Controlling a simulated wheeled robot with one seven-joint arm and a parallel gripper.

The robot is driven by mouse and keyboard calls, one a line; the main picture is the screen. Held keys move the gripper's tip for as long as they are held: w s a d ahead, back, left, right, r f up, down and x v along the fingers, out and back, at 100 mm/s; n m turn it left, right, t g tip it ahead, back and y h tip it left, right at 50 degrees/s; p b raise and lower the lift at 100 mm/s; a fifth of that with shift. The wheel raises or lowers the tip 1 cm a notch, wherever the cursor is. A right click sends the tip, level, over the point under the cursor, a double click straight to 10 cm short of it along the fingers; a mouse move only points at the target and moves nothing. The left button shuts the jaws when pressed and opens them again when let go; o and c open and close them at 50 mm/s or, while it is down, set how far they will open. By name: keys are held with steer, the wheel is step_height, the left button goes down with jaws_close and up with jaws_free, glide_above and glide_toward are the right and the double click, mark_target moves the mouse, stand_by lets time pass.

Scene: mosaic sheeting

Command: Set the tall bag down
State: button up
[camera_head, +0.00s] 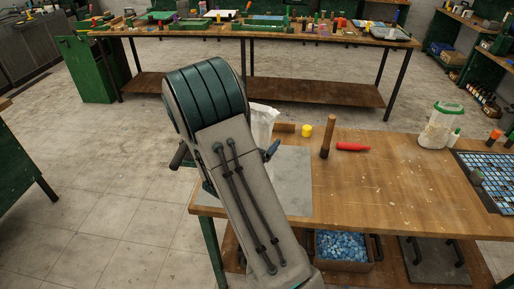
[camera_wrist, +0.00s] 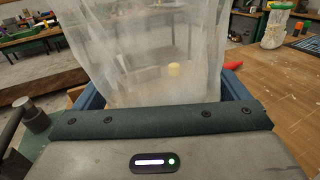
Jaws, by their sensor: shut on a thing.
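The tall bag is whitish and see-through, and it fills the upper middle of the wrist view (camera_wrist: 140,55). My gripper (camera_wrist: 165,92) is shut on it, with a blue finger at each side of its lower visible part. In the head view a strip of the bag (camera_head: 263,122) shows upright behind my arm, near the left end of the wooden table (camera_head: 400,190). My arm hides most of the bag and its bottom, so I cannot tell whether it touches the table. The gripper (camera_head: 268,153) is mostly hidden there too.
A grey sheet (camera_head: 293,185) covers the table's left end. The table's middle is clear.

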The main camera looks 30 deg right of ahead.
steer(key=shift+w+f+p, duration=0.2)
steer(key=shift+f+p, duration=0.3)
steer(key=shift+f, duration=1.65)
steer(key=shift+f, duration=0.15)
steer(key=o, duration=1.4)
steer(key=shift+c, duration=0.2)
